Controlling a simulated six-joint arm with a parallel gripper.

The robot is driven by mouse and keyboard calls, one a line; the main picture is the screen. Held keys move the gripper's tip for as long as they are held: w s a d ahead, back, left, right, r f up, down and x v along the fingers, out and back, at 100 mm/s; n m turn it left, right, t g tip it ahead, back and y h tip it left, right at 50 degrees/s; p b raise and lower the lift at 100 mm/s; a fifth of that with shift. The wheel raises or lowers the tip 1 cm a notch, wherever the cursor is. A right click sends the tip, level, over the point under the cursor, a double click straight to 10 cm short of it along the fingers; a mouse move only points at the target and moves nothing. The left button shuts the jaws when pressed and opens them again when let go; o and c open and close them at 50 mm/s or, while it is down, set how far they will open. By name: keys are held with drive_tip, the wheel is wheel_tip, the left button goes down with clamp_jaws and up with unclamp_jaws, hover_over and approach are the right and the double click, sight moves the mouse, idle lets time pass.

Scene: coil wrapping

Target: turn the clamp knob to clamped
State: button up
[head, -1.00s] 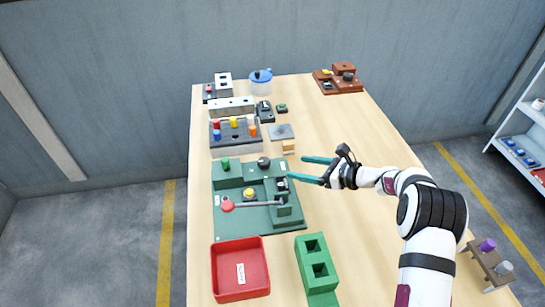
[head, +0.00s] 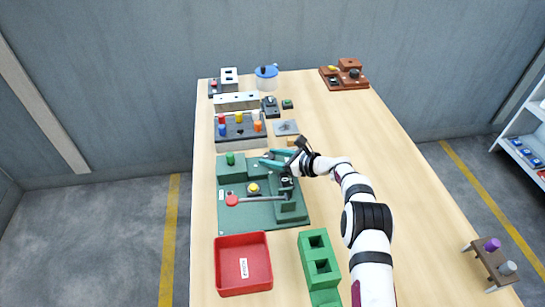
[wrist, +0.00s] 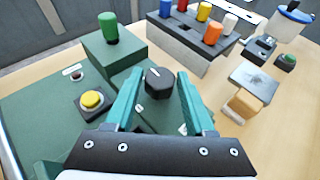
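The clamp knob (wrist: 160,83) is a black, faceted knob with a short white line on its top. It stands on the green fixture (head: 235,215). My gripper (wrist: 159,71) is open, with one teal finger on each side of the knob in the wrist view. Gaps show between the fingers and the knob, and I cannot tell the exact height of the tips. In the head view my gripper (head: 263,158) reaches over the back of the fixture and largely hides the knob. Small white marks show on the green block near the knob.
The fixture also carries a green knob (wrist: 109,28), a yellow button (wrist: 92,100) and a red-ended lever (head: 233,200). A rack of coloured pegs (head: 240,126) stands behind. A red tray (head: 243,288) and a green two-hole block (head: 318,262) stand in front.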

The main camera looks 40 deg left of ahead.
clamp_jaws()
drive_tip(key=shift+w+a+n+g, duration=0.2)
drive_tip(key=shift+n+g, duration=0.2)
drive_tip(key=shift+g, duration=0.1)
drive_tip(key=shift+d+n+g, duration=0.2)
drive_tip(key=shift+n+g, duration=0.2)
drive_tip(key=shift+o, duration=2.2)
unclamp_jaws()
drive_tip(key=v, duration=1.5)
drive_tip(key=shift+d+r, duration=0.2)
drive_tip(key=shift+d, duration=0.2)
